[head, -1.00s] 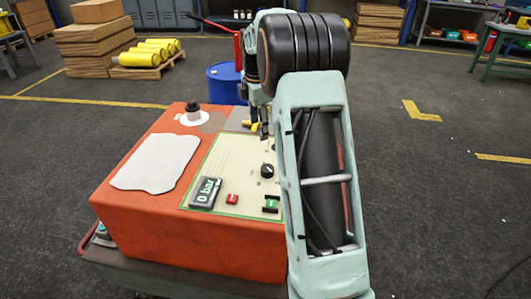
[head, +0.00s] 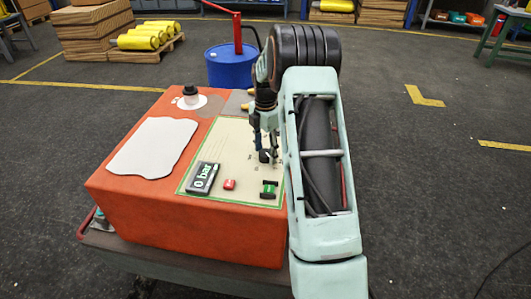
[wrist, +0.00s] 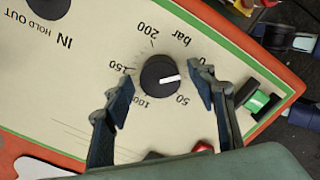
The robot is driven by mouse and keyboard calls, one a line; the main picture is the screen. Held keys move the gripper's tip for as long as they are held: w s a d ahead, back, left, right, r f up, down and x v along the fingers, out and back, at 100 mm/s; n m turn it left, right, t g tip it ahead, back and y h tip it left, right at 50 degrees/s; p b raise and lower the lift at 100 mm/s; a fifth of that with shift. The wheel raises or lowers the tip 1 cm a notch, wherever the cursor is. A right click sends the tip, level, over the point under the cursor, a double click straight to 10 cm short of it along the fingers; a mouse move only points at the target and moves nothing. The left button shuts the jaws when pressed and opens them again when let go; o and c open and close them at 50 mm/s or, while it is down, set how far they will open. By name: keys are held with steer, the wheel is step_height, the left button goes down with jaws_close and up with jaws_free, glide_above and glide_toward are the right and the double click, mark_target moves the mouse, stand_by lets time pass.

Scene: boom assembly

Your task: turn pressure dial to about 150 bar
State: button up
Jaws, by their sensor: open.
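The pressure dial (wrist: 152,72) is a round black knob with a white pointer mark, on a cream panel (wrist: 75,105) marked 0, 50, 100, 150 and 200 bar. Its pointer faces right in the wrist view, between the 0 and 50 marks. My gripper (wrist: 165,90) is open, one finger on each side of the dial, with visible gaps in that view. In the head view my gripper (head: 265,143) is low over the panel at the dial (head: 264,156), partly covering it. The display (head: 202,178) reads 0 bar.
A red button (head: 229,184) and a green switch (head: 269,189) sit near the panel's front edge. Another black knob (wrist: 48,6) is marked IN, HOLD, OUT. The orange box (head: 190,235) carries the panel. A blue drum (head: 231,65) stands behind it.

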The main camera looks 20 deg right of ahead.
steer(key=shift+f, duration=0.3)
steer(key=c, duration=1.2)
steer(key=shift+o, duration=0.2)
steer(key=shift+m, duration=0.3)
